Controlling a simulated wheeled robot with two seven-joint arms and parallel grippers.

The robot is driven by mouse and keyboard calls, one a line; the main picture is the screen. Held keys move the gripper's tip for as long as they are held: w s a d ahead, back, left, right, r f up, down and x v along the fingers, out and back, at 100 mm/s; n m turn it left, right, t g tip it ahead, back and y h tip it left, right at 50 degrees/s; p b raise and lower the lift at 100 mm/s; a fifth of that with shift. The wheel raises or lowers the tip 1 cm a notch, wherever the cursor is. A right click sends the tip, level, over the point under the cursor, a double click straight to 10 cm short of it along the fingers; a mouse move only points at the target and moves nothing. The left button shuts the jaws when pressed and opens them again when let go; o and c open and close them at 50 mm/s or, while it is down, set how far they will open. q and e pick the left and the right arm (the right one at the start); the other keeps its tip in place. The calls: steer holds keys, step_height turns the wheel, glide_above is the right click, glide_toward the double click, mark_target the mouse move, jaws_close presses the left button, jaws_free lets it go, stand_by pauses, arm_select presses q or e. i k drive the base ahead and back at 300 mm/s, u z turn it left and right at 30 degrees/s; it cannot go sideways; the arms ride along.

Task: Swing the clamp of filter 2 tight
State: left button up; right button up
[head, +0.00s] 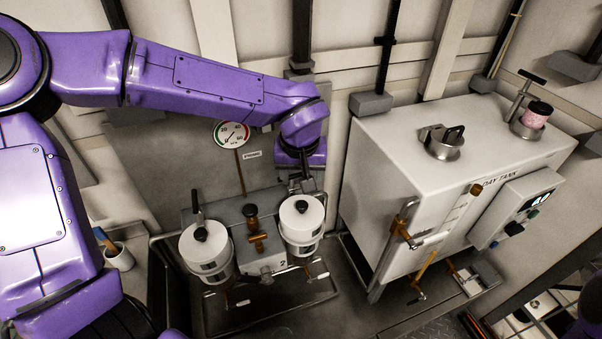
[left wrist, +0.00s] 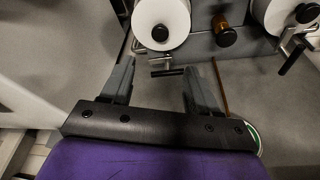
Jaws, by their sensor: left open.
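Filter 2 is the right white canister (head: 301,222) with a black top knob, beside the label "2"; it also shows at the top of the left wrist view (left wrist: 160,20). Its clamp shows in the left wrist view as a dark T-shaped handle (left wrist: 167,72) sticking out from the canister's edge. My left gripper (head: 306,184) is open behind filter 2, pointing down. In the left wrist view its fingers (left wrist: 160,75) lie on either side of the clamp handle, with gaps; contact is not visible. In the head view the gripper largely hides the clamp. My right gripper is out of view.
The other filter canister (head: 205,250) stands left, its clamp lever (head: 196,204) upright. A brown-knobbed valve (head: 252,212) sits between them. A pressure gauge (head: 231,134) is on the back panel. The day tank (head: 400,180) stands close on the right.

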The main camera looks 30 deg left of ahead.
mark_target(292, 187)
steer(key=u, duration=0.05)
steer(key=k, duration=1)
steer(key=z, duration=0.05)
